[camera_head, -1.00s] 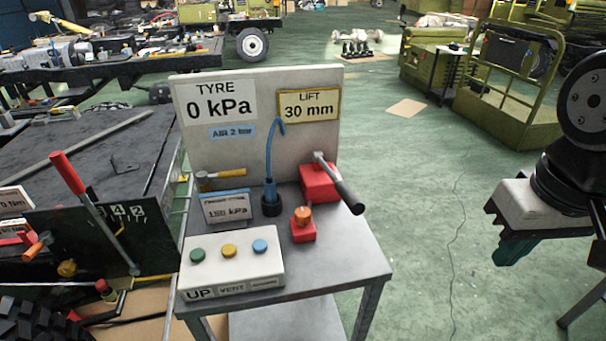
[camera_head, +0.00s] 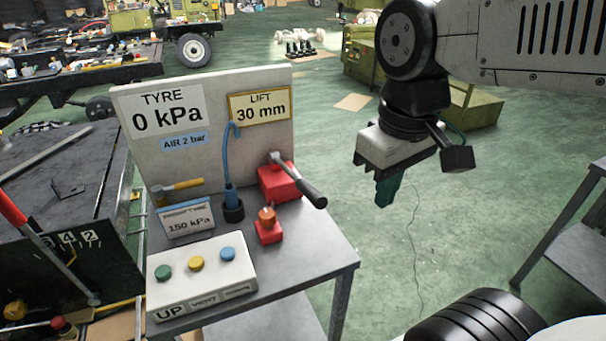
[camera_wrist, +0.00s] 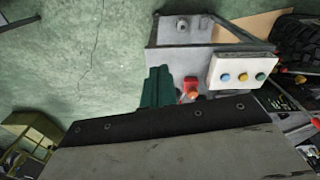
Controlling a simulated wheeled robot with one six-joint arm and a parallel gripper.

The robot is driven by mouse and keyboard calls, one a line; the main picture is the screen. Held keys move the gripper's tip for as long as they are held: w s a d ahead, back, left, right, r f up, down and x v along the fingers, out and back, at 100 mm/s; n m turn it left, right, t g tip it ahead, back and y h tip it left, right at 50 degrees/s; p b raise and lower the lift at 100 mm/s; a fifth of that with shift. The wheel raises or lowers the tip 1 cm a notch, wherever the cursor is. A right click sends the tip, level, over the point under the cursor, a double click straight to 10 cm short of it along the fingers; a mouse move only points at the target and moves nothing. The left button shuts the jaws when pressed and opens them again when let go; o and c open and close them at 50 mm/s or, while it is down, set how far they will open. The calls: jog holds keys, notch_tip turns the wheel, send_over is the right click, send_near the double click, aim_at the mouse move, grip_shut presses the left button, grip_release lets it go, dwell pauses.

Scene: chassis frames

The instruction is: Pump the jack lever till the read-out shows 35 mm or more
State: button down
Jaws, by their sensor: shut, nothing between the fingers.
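The red jack (camera_head: 279,182) stands at the back right of the grey bench. Its lever (camera_head: 302,183), with a black grip, slopes down to the right past the bench edge. The LIFT read-out (camera_head: 260,106) on the upright board shows 30 mm. My gripper (camera_head: 383,204) hangs over open floor to the right of the lever, apart from it, with its green fingers shut and empty. In the wrist view the green fingers (camera_wrist: 157,88) show together beside the bench; I cannot make out the jack lever there.
The board (camera_head: 216,150) reads TYRE 0 kPa.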

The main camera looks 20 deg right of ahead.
jog(key=w+a+r+n+g+h, duration=0.1)
jog(key=w+r+n, duration=0.1)
jog(key=w+n, duration=0.4)
jog(key=w+a+r+n+g, duration=0.1)
jog(key=w+a+r+n, duration=0.15)
jog(key=w, duration=0.45)
jog(key=n+g+h, duration=0.1)
jog(key=n, duration=0.7)
send_over(308, 187)
jog(key=w+a, duration=0.3)
jog(key=w, duration=0.1)
jog(key=shift+a+f, duration=0.1)
jog(key=shift+f, duration=0.35)
jog(key=x, duration=1.4)
jog(key=shift+s, duration=0.3)
